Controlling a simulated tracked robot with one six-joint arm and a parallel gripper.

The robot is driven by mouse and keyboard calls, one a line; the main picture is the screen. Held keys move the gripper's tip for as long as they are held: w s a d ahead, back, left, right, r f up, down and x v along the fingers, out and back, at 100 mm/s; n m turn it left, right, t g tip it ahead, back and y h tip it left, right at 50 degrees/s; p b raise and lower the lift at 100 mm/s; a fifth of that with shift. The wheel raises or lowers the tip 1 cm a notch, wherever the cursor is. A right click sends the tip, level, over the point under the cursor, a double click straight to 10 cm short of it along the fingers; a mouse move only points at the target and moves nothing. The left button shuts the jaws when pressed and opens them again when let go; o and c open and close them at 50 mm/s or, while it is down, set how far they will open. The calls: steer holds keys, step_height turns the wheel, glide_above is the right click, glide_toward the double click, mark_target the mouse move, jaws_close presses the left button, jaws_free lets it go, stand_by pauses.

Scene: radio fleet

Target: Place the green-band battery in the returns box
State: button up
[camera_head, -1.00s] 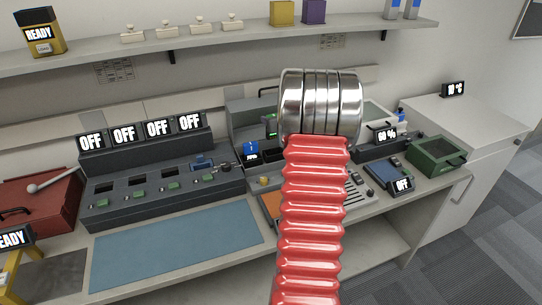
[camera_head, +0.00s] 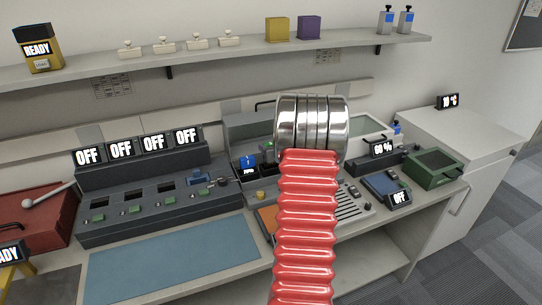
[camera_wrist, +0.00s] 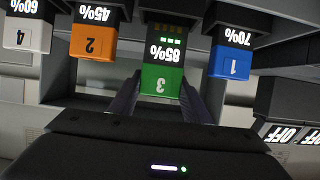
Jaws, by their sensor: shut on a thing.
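In the wrist view, which is upside down, my gripper (camera_wrist: 160,100) has its two dark fingers on either side of the green-band battery (camera_wrist: 162,80), marked 3 and 85%. It is shut on this battery. Blue battery 1 (camera_wrist: 231,62), orange battery 2 (camera_wrist: 92,42) and white battery 4 (camera_wrist: 27,35) stand around it. In the head view my red and metal arm hides the gripper and most of this area; the blue battery (camera_head: 247,161) shows left of the arm. I cannot tell which container is the returns box; no such label is readable.
A green open-topped box (camera_head: 433,168) stands at the bench's right end. A red box with a lever (camera_head: 30,215) is at the left, beside a dark console (camera_head: 155,200) under several OFF displays. The blue mat (camera_head: 170,252) is clear. A shelf (camera_head: 215,52) runs above.

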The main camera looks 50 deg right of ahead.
steer(key=shift+f, duration=1.85)
steer(key=o, duration=1.1)
steer(key=shift+f, duration=0.1)
steer(key=v, duration=1.2)
steer(key=shift+s, duration=0.1)
